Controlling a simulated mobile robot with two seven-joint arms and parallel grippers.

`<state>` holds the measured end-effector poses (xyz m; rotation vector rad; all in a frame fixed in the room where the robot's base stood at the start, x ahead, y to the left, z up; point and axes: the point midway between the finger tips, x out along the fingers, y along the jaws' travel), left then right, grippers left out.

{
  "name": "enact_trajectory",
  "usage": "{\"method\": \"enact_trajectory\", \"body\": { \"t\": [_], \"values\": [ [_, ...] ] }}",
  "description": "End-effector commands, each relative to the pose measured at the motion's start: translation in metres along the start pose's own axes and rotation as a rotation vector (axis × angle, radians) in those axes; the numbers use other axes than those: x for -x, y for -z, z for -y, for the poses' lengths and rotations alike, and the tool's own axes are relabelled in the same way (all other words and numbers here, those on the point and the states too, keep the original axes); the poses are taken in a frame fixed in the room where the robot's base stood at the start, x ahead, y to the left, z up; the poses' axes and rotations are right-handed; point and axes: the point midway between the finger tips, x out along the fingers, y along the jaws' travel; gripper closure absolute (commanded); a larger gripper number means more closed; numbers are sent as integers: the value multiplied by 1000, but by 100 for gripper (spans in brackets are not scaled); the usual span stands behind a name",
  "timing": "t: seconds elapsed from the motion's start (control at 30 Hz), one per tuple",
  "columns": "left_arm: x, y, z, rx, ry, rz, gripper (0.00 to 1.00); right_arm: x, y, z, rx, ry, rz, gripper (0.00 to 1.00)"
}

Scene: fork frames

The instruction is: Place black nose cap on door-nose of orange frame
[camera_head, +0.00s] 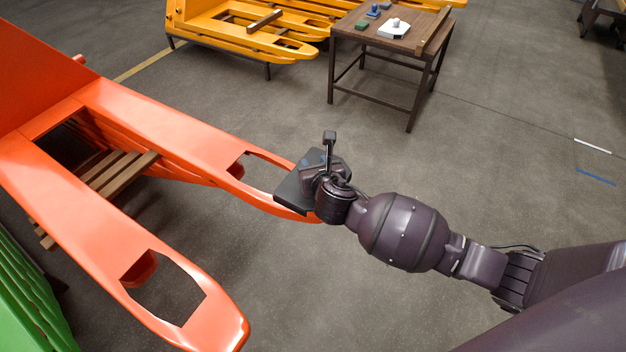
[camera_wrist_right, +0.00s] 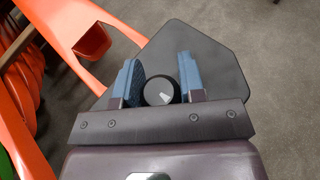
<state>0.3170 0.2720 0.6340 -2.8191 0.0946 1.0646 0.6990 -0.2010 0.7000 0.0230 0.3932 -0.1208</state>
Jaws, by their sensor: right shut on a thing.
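The orange frame (camera_head: 130,105) has two long prongs, each with an opening near its rounded tip. The black nose cap (camera_head: 289,194) is a flat dark plate at the tip of the farther prong. My right gripper (camera_head: 322,168) is shut on the cap's round knob, between blue pads in the right wrist view (camera_wrist_right: 159,88). In that view the cap (camera_wrist_right: 218,62) has a pointed outline and overlaps the orange prong (camera_wrist_right: 88,30). I cannot tell whether the cap touches the prong. The prong's tip is partly hidden by the cap and gripper. My left gripper is not in view.
A brown table (camera_head: 398,45) with a white object (camera_head: 393,29) and small blue and green pieces stands at the back. Yellow frames (camera_head: 215,35) stand behind left, a green one (camera_head: 25,300) at lower left. Wooden slats (camera_head: 122,172) lie between the prongs. The grey floor at right is clear.

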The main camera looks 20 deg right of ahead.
Motion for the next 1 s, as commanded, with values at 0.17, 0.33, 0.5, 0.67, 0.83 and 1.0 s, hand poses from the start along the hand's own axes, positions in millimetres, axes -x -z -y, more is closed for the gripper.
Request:
{"method": "enact_trajectory", "body": {
  "t": [0.17, 0.33, 0.5, 0.67, 0.83, 1.0],
  "values": [
    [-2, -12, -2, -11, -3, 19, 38, -7, 19, 0, -1, 0, -7, 89],
    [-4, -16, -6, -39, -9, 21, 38, -18, 49, 0, -1, 0, -12, 89],
    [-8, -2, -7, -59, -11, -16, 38, -22, 54, 0, -1, 0, -2, 89],
    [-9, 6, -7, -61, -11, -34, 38, -21, 49, 0, -1, 0, 3, 89],
    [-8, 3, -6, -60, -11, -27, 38, -22, 52, 0, 0, 0, 2, 89],
    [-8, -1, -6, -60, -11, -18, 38, -24, 56, 0, -2, -1, 2, 89]
  ]
}}
